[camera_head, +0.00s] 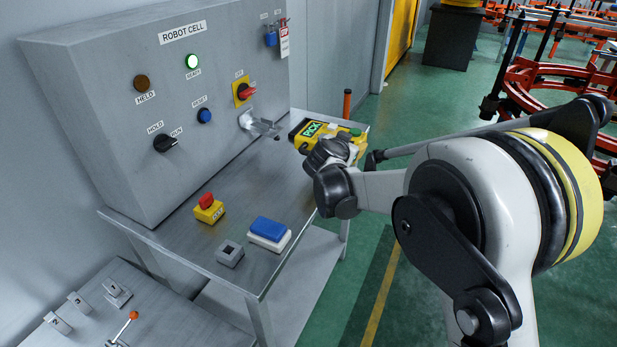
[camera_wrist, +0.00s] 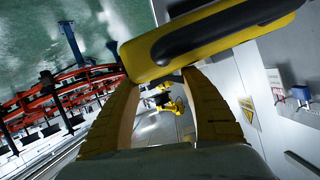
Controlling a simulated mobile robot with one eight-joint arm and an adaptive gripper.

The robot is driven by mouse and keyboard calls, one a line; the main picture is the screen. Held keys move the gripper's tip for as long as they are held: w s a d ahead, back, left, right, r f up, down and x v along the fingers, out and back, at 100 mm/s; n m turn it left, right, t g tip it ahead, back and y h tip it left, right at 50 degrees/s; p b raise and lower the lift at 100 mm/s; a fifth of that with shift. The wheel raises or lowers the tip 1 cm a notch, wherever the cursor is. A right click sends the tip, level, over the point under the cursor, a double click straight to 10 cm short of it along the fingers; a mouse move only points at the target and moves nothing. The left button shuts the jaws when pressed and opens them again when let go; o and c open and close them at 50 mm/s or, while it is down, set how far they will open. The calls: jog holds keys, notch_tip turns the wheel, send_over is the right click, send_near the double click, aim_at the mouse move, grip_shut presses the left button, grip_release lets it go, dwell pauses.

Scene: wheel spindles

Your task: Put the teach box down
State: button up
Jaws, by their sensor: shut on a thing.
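The teach box (camera_head: 311,132) is yellow and black with a lit green screen, above the back right part of the grey steel table (camera_head: 262,190). My gripper (camera_head: 342,150) is shut on it from the right. In the wrist view, the fingers of my gripper (camera_wrist: 162,78) reach up to the teach box (camera_wrist: 215,38), which lies across their tips. The head view does not clearly show whether its underside touches the table. A metal bracket (camera_head: 262,127) on the cabinet front is just left of the teach box.
The grey control cabinet (camera_head: 180,125) stands along the table's back.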

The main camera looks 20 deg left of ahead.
jog(key=shift+s+a+f+b, duration=0.4)
jog(key=shift+a+f+b, duration=0.3)
jog(key=shift+a+f, duration=0.8)
jog(key=shift+s+a+f+b, duration=0.35)
jog(key=shift+a+f+b, duration=0.4)
jog(key=shift+a+f, duration=0.8)
jog(key=shift+s+a+f+b, duration=0.4)
jog(key=shift+a+f+b, duration=0.3)
jog(key=shift+a+f, duration=0.8)
jog(key=shift+d+f, duration=0.1)
jog(key=shift+d, duration=0.05)
jog(key=shift+f, duration=0.15)
jog(key=o, duration=1.4)
